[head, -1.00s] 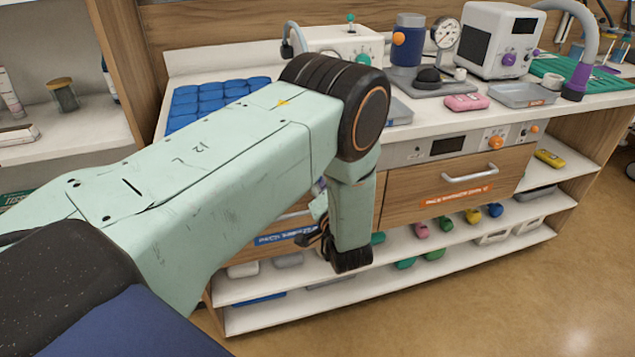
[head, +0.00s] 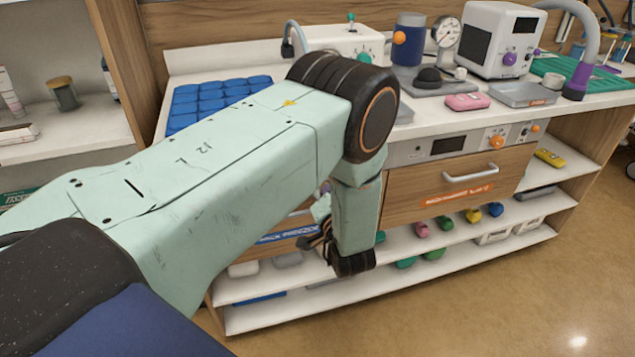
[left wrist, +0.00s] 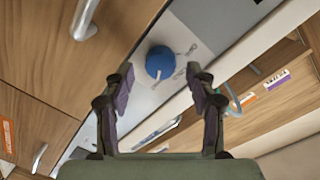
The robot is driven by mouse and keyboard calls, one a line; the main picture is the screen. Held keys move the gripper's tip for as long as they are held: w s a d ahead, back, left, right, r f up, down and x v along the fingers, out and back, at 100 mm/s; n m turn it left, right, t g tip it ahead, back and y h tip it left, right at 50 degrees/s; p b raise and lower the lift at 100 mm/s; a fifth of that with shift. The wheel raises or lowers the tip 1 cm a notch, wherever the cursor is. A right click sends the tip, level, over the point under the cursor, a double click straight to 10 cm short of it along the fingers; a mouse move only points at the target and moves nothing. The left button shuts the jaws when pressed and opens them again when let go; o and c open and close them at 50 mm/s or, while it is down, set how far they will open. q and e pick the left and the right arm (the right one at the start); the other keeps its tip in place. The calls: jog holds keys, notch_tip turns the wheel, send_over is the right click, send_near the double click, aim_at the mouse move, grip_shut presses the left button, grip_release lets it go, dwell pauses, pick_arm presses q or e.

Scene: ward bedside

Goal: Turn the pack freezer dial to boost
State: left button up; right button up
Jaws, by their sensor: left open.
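The pack freezer dial looks to be the round blue knob (left wrist: 160,62) on a pale panel in the left wrist view. Small pale markings show on the panel beside it; I cannot read them. My left gripper (left wrist: 160,84) is open, its two dark fingers on either side of the line to the knob, with nothing between them. I cannot tell whether the tips touch the knob. In the head view my left arm hides the knob. A blue freezer label (head: 286,236) shows on the left drawer front. My right gripper is not in view.
In the head view, a wooden drawer with a handle (head: 470,173) and an orange knob (head: 497,142) are to the right. Blue packs (head: 200,98) lie on the counter; shelves (head: 440,258) are below.

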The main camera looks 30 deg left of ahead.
pick_arm(q)
jog(key=v, duration=0.6)
jog(key=shift+s, duration=0.15)
jog(key=shift+d, duration=0.15)
